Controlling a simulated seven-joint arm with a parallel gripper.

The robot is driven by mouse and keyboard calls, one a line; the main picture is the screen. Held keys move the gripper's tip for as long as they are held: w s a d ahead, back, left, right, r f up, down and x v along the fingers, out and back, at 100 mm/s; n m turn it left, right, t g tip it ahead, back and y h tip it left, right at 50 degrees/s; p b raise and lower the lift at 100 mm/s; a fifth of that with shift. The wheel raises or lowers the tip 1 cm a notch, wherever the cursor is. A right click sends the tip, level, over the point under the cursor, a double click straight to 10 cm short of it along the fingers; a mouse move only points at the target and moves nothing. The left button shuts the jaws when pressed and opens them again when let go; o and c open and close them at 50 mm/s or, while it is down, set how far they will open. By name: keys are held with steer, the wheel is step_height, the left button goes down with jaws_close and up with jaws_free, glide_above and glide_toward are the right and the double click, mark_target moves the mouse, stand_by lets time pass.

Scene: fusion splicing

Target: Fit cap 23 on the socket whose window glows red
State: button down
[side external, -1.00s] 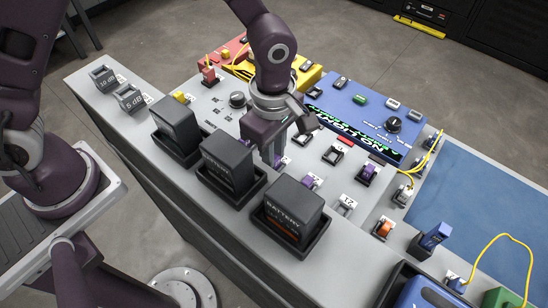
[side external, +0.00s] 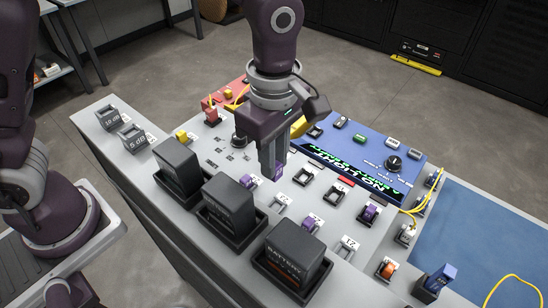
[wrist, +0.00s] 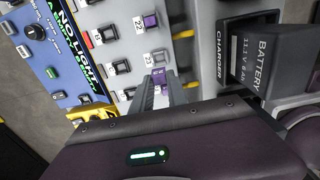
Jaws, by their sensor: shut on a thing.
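My gripper (side external: 272,168) is shut on a purple cap (side external: 280,170), held above the grey panel (side external: 222,130). In the wrist view the purple cap (wrist: 158,76) shows between the fingertips, just beside an empty holder labelled 23 (wrist: 155,58). The cap's own number cannot be read. A row of dark sockets lies on the panel. One empty socket (side external: 333,192) has a red-lit window (side external: 346,181) beside it. Another empty socket (side external: 304,176) is to its left, and one to its right holds a purple cap (side external: 370,213).
Three battery blocks in dark trays, one of them a battery (side external: 295,252), stand along the near side. More purple caps (side external: 312,222) sit in the near row. A blue unit (side external: 365,150) reading "NO LIGHT" stands behind the sockets. Yellow cables (side external: 432,185) loop at the right.

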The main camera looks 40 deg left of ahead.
steer(key=w+d+f, duration=0.3)
steer(key=w+d, duration=0.5)
steer(key=w, duration=0.2)
steer(key=shift+f, duration=2.95)
steer(key=shift+f, duration=0.5)
steer(key=c, duration=1.2)
jaws_free()
steer(key=shift+c, duration=0.2)
step_height(320, 180, up, 7)
